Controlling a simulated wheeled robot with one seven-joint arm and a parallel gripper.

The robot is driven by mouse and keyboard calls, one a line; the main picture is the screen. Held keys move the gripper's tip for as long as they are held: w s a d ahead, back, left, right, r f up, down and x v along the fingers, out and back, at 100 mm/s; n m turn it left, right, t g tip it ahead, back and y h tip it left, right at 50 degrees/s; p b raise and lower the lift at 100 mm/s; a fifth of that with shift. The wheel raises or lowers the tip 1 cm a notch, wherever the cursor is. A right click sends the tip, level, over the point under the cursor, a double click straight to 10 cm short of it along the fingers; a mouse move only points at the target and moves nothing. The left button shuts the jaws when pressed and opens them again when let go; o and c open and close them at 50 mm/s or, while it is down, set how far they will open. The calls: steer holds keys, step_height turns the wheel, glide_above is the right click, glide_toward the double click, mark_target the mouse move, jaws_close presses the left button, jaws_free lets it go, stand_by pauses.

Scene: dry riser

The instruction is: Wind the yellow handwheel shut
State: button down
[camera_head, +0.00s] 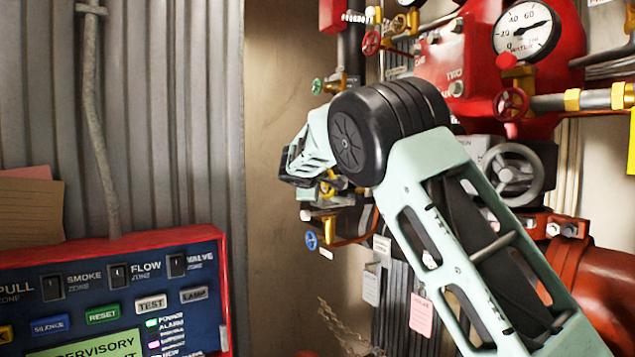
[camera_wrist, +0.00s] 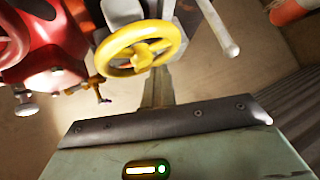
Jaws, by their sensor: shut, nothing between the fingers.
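The yellow handwheel (camera_wrist: 138,47) is large near the top centre of the wrist view, with its spokes and hub showing. In the head view a small part of the yellow handwheel (camera_head: 327,187) shows just below my wrist. My gripper (camera_wrist: 158,82) is shut and empty, its narrow fingers pointing up toward the wheel's lower rim. The fingertips overlap the rim's edge in the picture; I cannot tell whether they touch it. In the head view my arm hides most of the area around the wheel.
A red valve body (camera_wrist: 45,40) stands left of the wheel. A blue handwheel (camera_head: 311,240), a red handwheel (camera_head: 511,104) and a grey handwheel (camera_head: 513,173) are nearby. A red-framed alarm panel (camera_head: 110,300) stands at lower left. Hanging tags (camera_head: 421,314) are below.

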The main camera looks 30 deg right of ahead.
mark_target(325, 195)
steer(key=s+r+p, duration=0.2)
steer(key=r, duration=0.1)
steer(key=s+r+p, duration=0.1)
steer(key=shift+s+d+r, duration=0.2)
steer(key=shift+d, duration=0.05)
steer(key=s+f+b, duration=0.1)
steer(key=b, duration=0.2)
steer(key=shift+s+f, duration=0.1)
steer(key=shift+s, duration=0.2)
steer(key=f+b, duration=0.1)
steer(key=b, duration=0.1)
steer(key=f+b, duration=0.1)
steer(key=b, duration=0.1)
steer(key=shift+s+f, duration=0.25)
steer(key=shift+s, duration=0.15)
steer(key=shift+w+f+b, duration=0.6)
steer(key=shift+w+f, duration=0.4)
steer(key=shift+w, duration=0.2)
steer(key=shift+w+r+p, duration=0.1)
steer(key=shift+w+p, duration=0.2)
steer(key=shift+w, duration=0.4)
